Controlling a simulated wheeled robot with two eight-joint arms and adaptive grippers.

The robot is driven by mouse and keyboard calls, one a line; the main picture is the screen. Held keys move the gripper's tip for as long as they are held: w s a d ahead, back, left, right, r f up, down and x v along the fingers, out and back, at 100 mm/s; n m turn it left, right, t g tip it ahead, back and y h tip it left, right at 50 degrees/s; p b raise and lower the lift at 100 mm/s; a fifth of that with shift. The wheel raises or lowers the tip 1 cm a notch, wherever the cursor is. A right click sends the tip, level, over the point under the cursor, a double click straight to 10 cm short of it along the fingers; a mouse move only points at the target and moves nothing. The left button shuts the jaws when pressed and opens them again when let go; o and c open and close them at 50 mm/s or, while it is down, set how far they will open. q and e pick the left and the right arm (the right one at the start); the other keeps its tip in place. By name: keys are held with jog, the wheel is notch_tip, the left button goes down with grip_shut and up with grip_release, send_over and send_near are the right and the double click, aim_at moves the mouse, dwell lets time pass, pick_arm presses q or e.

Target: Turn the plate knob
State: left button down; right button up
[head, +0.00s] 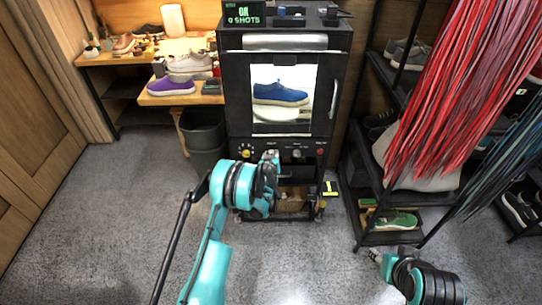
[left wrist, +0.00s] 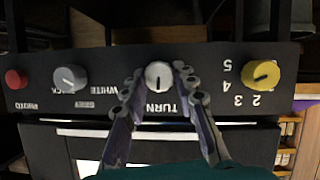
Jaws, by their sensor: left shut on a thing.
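The plate knob (left wrist: 158,75) is a white round knob above the upside-down word TURN, in the middle of the black panel in the left wrist view. My left gripper (left wrist: 159,72) has a fingertip on each side of it and is shut on it. In the head view my left gripper (head: 271,156) is at the panel and hides this knob. A blue shoe (head: 279,94) stands on the white plate (head: 276,114) behind the window of the black cabinet (head: 234,90). My right gripper (head: 379,258) is low at the right, away from the cabinet, its jaws too unclear to judge.
A yellow knob (left wrist: 262,74), a grey knob (left wrist: 70,78) and a red button (left wrist: 15,79) share the panel. A dark bin (head: 205,135) stands left of the cabinet. A shoe rack (head: 352,185) and hanging red laces (head: 440,90) are at the right. The left floor is clear.

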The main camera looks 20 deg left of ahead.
pick_arm(q)
jog(key=m+y, duration=0.1)
jog(key=m, duration=0.1)
jog(key=shift+d+m+g+y, duration=0.2)
jog(key=shift+m+g+y, duration=0.1)
jog(key=shift+m+y, duration=0.1)
jog(key=m+y, duration=0.2)
jog(key=m, duration=0.1)
jog(key=shift+w+d+f, duration=0.1)
jog(key=shift+d, duration=0.05)
jog(key=m+y, duration=0.2)
jog(key=m, duration=0.1)
jog(key=shift+d+f, duration=0.1)
jog(key=shift+f+m+y, duration=0.1)
jog(key=shift+m+y, duration=0.7)
jog(key=shift+m, duration=0.7)
jog(key=c, duration=1.2)
grip_release()
